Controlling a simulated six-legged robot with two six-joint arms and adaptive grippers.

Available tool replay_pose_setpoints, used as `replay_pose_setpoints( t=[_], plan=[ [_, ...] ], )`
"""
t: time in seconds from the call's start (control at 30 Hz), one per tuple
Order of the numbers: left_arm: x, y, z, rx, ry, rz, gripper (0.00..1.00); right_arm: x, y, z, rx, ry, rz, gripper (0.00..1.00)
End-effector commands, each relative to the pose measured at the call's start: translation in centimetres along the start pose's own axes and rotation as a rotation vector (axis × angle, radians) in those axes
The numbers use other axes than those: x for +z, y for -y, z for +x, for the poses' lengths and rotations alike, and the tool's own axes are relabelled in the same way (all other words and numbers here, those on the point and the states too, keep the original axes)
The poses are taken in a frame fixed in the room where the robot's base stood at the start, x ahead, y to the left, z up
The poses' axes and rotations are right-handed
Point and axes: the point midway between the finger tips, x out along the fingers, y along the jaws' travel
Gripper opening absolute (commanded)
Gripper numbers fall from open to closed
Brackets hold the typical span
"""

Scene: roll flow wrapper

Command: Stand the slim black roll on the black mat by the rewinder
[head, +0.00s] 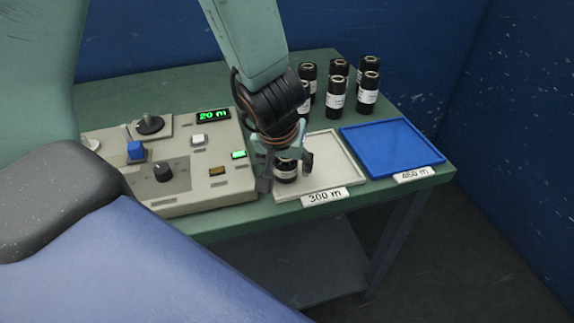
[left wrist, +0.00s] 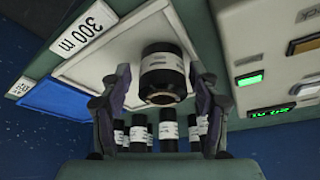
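A black roll with a white label band (head: 286,173) stands on the white tray (head: 345,178) marked 300 m, near its left side. It also shows in the left wrist view (left wrist: 163,70), between the fingers. My left gripper (head: 286,172) points down around this roll, with one finger on each side. It is open, and small gaps show between the fingers and the roll. The gripper and wrist hide the roll's top in the head view. I see no black mat in either view. My right gripper is not in view.
Several black rolls (head: 336,97) stand upright at the table's back. An empty blue tray (head: 391,148) marked 450 m lies right of the white one. A beige control panel (head: 205,186) with knobs and a green 20 m display (head: 213,115) is left of my gripper.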

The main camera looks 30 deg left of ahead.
Motion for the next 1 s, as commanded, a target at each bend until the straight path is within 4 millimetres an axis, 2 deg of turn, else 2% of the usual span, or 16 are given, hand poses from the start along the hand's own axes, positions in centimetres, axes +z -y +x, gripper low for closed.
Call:
replay_pose_setpoints(
  t=[0.07, 0.6, 1.0],
  plan=[
    [0.01, 0.00, 0.01, 0.000, 0.000, 0.000, 0.52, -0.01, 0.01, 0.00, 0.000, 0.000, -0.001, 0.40],
    [0.00, 0.00, 0.00, 0.000, 0.000, 0.000, 0.06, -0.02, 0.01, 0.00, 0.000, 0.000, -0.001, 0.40],
    [-0.40, -0.03, -0.59, 0.000, 0.000, -0.001, 0.06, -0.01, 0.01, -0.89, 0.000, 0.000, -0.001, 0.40]
  ],
)
